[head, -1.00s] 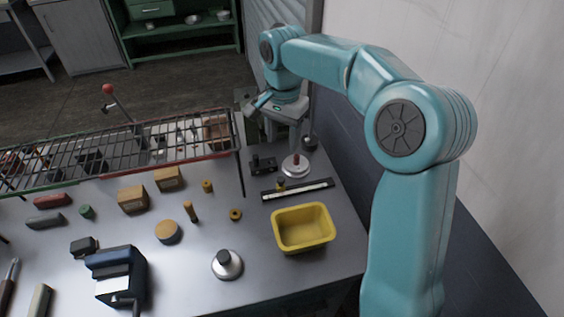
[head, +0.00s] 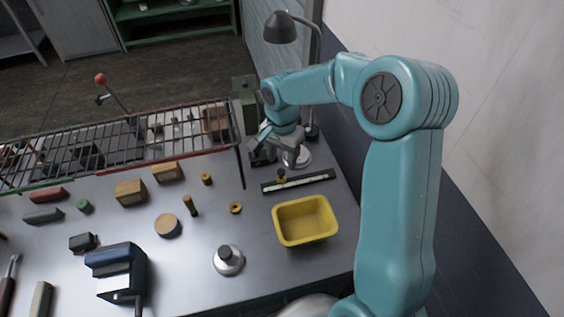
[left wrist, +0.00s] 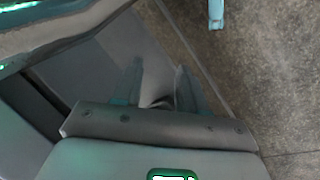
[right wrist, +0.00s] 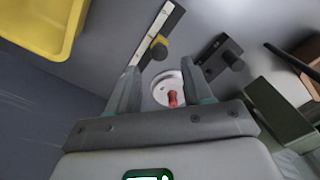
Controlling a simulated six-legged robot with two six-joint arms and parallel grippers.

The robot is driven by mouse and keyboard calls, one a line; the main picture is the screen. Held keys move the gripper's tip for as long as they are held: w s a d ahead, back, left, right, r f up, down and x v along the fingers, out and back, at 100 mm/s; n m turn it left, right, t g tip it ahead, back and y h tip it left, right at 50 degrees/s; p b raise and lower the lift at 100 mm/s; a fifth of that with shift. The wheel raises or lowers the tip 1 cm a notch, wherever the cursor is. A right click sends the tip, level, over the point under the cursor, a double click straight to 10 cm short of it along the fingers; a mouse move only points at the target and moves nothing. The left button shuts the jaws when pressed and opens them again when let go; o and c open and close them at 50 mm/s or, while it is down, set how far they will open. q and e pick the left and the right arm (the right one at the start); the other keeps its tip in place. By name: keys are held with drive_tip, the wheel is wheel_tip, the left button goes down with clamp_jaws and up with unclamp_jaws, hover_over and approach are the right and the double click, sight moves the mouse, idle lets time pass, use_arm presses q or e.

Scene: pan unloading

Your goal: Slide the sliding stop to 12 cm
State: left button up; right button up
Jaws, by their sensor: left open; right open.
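The sliding stop, a small brass-yellow knob (head: 281,177), sits near the left end of a dark rail with a pale scale strip (head: 312,180). In the right wrist view the stop (right wrist: 160,46) shows ahead of the fingertips, on the rail (right wrist: 153,27). My right gripper (head: 291,160) is open and empty, above the table just behind the rail and apart from the stop. It also shows in the right wrist view (right wrist: 160,72). The scale marks are too small to read. My left gripper (left wrist: 158,84) is open and empty, away from the table.
A yellow bin (head: 304,220) stands in front of the rail. A white disc with a red peg (right wrist: 172,92) shows between my right fingers. A dark block with a knob (right wrist: 222,57) is beside it. A lamp (head: 282,27) stands behind; a wire rack (head: 110,145) is left.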

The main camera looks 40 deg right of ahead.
sight(282, 171)
wheel_tip(282, 171, down, 3)
drive_tip(key=shift+a+r, duration=0.15)
drive_tip(key=shift+r, duration=0.05)
drive_tip(key=shift+s+f, duration=0.2)
drive_tip(key=shift+f, duration=0.25)
drive_tip(key=shift+w+f, duration=0.25)
drive_tip(key=shift+s+r, duration=0.1)
drive_tip(key=shift+r, duration=0.05)
clamp_jaws()
use_arm(q)
drive_tip(key=shift+s+a+r, duration=0.15)
drive_tip(key=shift+r, duration=0.15)
